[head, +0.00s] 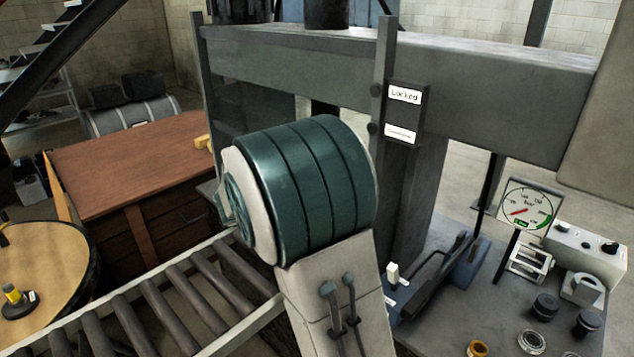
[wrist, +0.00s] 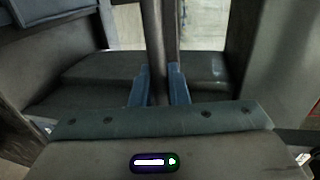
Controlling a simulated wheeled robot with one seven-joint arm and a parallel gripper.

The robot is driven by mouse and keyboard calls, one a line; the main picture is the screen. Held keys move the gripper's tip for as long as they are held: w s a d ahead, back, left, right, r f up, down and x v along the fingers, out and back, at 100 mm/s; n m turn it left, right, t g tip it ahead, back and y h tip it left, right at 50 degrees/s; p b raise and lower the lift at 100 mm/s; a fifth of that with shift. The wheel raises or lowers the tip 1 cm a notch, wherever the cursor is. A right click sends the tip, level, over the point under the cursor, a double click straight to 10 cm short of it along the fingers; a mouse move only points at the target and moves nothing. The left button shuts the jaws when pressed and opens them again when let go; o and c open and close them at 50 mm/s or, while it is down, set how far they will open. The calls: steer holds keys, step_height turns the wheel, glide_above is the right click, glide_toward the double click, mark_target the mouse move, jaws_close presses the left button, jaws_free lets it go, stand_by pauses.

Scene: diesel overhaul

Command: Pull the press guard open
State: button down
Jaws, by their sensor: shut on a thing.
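The press guard (head: 383,75) shows in the head view as a dark upright frame in front of the grey press, its lower part hidden behind my arm. A dark box (head: 405,112) beside its right post carries a label reading "Locked". In the wrist view a dark upright bar, which looks like the press guard handle (wrist: 152,40), runs down between the two blue fingers of my gripper (wrist: 161,90). The fingers are shut on it. The head view does not show my gripper, as my arm blocks it.
A roller conveyor (head: 180,296) runs in front on the left, with a brown workbench (head: 120,165) behind it. A round table (head: 50,262) is at far left. At right, a dial gauge (head: 527,208) and several small parts stand on a grey bench (head: 430,335).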

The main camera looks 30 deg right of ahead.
steer(key=c, duration=1.5)
jaws_free()
steer(key=shift+a, duration=0.15)
steer(key=b+v, duration=0.2)
steer(key=v, duration=1.1)
steer(key=shift+a, duration=0.3)
steer(key=shift+s+r, duration=0.1)
